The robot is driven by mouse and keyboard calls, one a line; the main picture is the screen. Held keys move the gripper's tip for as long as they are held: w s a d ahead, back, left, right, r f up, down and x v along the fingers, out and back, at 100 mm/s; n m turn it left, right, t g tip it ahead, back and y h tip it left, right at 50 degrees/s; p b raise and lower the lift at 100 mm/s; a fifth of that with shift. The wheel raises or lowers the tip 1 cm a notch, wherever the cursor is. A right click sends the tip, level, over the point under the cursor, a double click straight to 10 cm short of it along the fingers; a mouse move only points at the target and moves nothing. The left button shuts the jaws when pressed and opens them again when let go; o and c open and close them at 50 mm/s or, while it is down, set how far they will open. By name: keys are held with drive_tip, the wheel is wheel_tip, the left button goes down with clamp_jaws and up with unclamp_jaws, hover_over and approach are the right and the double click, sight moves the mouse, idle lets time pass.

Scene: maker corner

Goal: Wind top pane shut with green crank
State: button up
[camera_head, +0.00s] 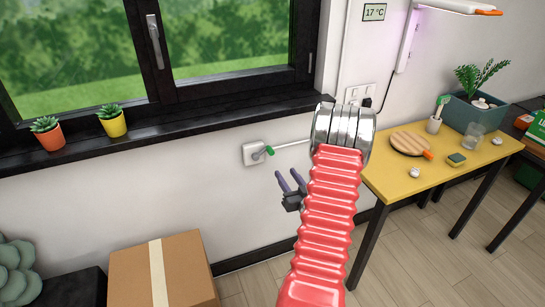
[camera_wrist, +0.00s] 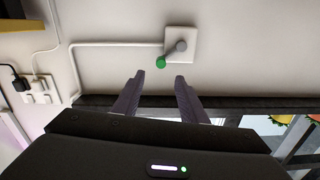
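The green crank (camera_head: 268,150) is a short handle with a green knob on a white wall box (camera_head: 252,154) below the window sill. In the wrist view the green knob (camera_wrist: 160,62) hangs on a grey arm from the white box (camera_wrist: 183,43), just beyond my fingertips. My gripper (camera_head: 291,178) is open and empty, below and a little right of the crank in the head view. In the wrist view its two fingers (camera_wrist: 158,77) stand apart with nothing between them. The top pane is out of view; only lower window panes (camera_head: 225,40) show.
Potted plants (camera_head: 113,120) stand on the dark sill (camera_head: 180,130). A cardboard box (camera_head: 190,270) is on the floor at lower left. A yellow table (camera_head: 400,187) stands at right. A white conduit (camera_head: 292,144) runs right from the crank box. The wall around the crank is clear.

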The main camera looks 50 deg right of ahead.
sight(273, 154)
drive_tip(key=x, duration=1.3)
drive_tip(key=shift+w+d, duration=0.2)
drive_tip(key=shift+c, duration=0.5)
clamp_jaws()
drive_tip(key=shift+a, duration=0.1)
drive_tip(key=shift+s+d, duration=0.1)
drive_tip(key=shift+d, duration=0.1)
